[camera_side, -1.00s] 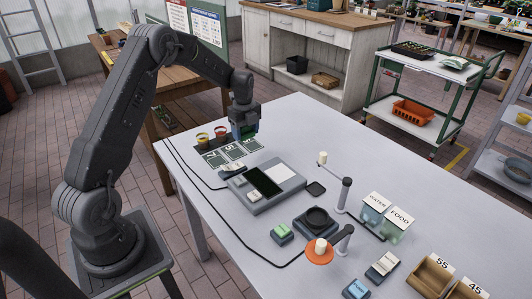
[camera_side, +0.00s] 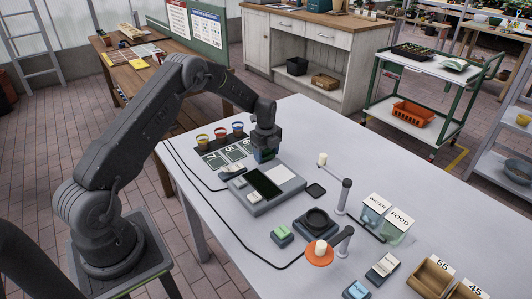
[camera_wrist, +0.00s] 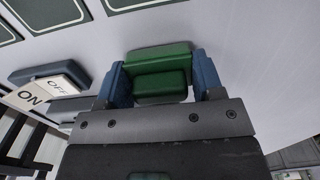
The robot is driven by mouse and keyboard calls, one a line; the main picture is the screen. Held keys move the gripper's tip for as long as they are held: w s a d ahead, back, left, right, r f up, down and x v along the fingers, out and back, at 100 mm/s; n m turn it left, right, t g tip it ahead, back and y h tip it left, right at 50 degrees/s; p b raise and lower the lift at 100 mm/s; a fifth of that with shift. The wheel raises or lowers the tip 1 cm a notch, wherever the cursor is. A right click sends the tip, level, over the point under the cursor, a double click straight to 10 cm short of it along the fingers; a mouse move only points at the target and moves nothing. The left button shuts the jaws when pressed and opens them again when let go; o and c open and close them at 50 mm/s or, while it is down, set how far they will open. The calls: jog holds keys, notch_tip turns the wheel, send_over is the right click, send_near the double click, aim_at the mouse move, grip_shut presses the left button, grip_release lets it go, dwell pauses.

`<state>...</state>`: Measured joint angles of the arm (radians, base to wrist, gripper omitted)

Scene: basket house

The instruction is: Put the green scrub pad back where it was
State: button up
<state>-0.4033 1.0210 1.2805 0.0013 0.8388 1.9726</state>
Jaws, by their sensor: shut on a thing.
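The green scrub pad (camera_wrist: 160,72) is held between the blue fingertips of my gripper (camera_wrist: 160,84) in the wrist view. It looks like a green block with a raised grip. In the side view my gripper (camera_side: 264,155) points down above the white table, just behind the tray with a dark green panel (camera_side: 264,183) and a white panel. The pad is mostly hidden by the fingers there. I cannot tell whether the pad touches the table.
An ON/OFF switch (camera_wrist: 45,92) is near.

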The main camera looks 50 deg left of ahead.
jog(key=shift+f, duration=0.2)
jog(key=o, duration=0.9)
